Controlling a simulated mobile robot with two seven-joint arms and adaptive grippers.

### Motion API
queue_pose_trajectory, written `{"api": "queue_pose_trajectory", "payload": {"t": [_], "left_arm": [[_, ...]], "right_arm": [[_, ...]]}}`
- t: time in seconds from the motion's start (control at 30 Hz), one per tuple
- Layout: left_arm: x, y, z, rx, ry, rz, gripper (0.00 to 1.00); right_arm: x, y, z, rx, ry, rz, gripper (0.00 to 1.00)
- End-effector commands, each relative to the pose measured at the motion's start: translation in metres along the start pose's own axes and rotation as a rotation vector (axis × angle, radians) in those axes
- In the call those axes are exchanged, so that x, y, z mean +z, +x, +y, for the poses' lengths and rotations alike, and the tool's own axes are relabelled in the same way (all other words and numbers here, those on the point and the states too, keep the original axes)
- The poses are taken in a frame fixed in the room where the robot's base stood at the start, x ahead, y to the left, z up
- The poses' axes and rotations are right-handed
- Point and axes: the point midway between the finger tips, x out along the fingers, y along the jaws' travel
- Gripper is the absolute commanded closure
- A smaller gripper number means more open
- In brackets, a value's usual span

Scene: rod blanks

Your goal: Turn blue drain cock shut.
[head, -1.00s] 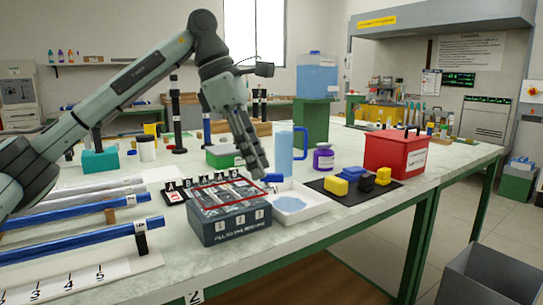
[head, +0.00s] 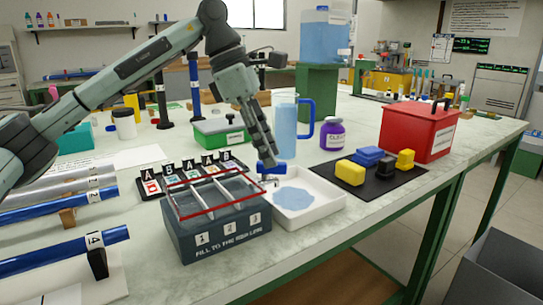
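The blue drain cock (head: 271,168) is small and sits at the right end of the dark grey box (head: 219,240), above the white tray (head: 318,217). A light blue puddle (head: 294,197) lies in the tray. The box has numbered compartments and a red line around its top. My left gripper (head: 271,157) comes down from above with its fingertips at the cock, partly covering it. I cannot tell whether it touches the cock or how far its fingers are apart. My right gripper is not in view.
A clear blue-filled jug (head: 285,125) and a purple jar (head: 332,134) stand behind the tray. A black mat (head: 375,183) with yellow, blue and black blocks and a red case (head: 418,131) are to the right. A green box (head: 221,133) stands behind the gripper.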

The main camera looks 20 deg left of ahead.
Motion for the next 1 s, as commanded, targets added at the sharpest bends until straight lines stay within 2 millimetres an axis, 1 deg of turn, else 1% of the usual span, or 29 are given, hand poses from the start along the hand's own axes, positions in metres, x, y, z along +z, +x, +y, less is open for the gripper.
{"api": "queue_pose_trajectory", "payload": {"t": [0.03,0.1,0.2,0.47,0.57,0.7,0.77,1.0], "left_arm": [[0.0,0.007,0.0,0.0,0.0,0.001,0.66],[0.0,0.013,0.0,0.001,0.0,0.0,0.66],[0.0,0.018,0.0,0.001,0.0,0.0,0.66],[0.0,0.02,0.0,0.001,0.0,-0.001,0.66],[0.0,0.02,0.0,0.001,0.0,-0.001,0.77],[0.0,0.019,0.0,0.001,0.0,-0.001,0.94],[0.0,0.019,0.0,0.001,0.0,-0.001,1.0],[0.001,0.019,0.0,0.0,0.004,-0.001,1.0]], "right_arm": [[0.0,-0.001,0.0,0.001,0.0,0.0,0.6],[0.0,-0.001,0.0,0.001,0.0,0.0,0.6],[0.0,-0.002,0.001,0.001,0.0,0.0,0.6],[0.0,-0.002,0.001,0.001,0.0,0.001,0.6],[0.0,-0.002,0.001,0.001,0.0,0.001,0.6],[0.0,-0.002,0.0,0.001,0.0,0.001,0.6],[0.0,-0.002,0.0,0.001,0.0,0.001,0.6],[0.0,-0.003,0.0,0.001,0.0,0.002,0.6]]}}
